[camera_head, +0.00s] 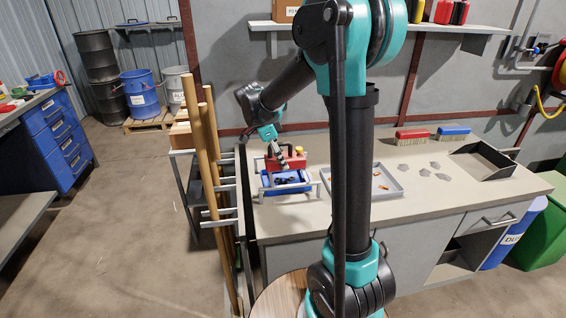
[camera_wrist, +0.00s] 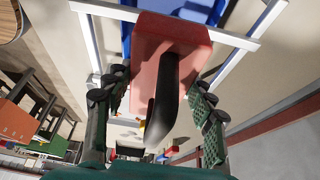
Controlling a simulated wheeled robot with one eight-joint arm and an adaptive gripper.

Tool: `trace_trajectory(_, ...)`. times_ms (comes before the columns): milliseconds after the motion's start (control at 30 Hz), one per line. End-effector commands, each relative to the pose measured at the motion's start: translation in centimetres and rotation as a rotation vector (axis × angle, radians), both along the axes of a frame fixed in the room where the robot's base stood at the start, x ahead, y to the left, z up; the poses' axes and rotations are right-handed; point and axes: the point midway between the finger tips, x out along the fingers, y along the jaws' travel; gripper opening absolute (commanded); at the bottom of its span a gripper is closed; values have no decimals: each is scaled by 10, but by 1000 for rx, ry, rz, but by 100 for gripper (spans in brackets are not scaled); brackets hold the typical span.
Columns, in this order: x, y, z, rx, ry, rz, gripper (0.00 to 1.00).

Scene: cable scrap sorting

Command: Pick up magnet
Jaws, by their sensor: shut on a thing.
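The magnet is a red block with a black handle. In the head view the magnet (camera_head: 276,177) is at the left end of the workbench, at the blue tray (camera_head: 287,190). My gripper (camera_head: 285,156) reaches down to it from above. In the wrist view the magnet (camera_wrist: 172,45) is in the upper middle, with its black handle pointing toward me. I cannot tell whether the magnet touches the tray.
A pale metal frame (camera_head: 318,187) surrounds the blue tray. A grey tray (camera_head: 391,190) with small orange pieces lies to the right, partly behind my arm. Brushes (camera_head: 412,134), grey flat pieces and a black-sided tray (camera_head: 483,160) lie farther right. Wooden poles (camera_head: 209,160) stand left of the bench.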

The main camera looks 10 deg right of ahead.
Motion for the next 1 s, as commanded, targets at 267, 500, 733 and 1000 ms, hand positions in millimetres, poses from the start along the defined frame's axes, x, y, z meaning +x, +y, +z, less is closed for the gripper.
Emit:
trace_trajectory(267, 0, 0, 1, -1, 0, 0, 0)
trace_trajectory(500, 0, 0, 3, -1, 0, 0, 0)
trace_trajectory(733, 0, 0, 31, -1, 0, 0, 0)
trace_trajectory(1000, 0, 0, 96, -1, 0, 0, 0)
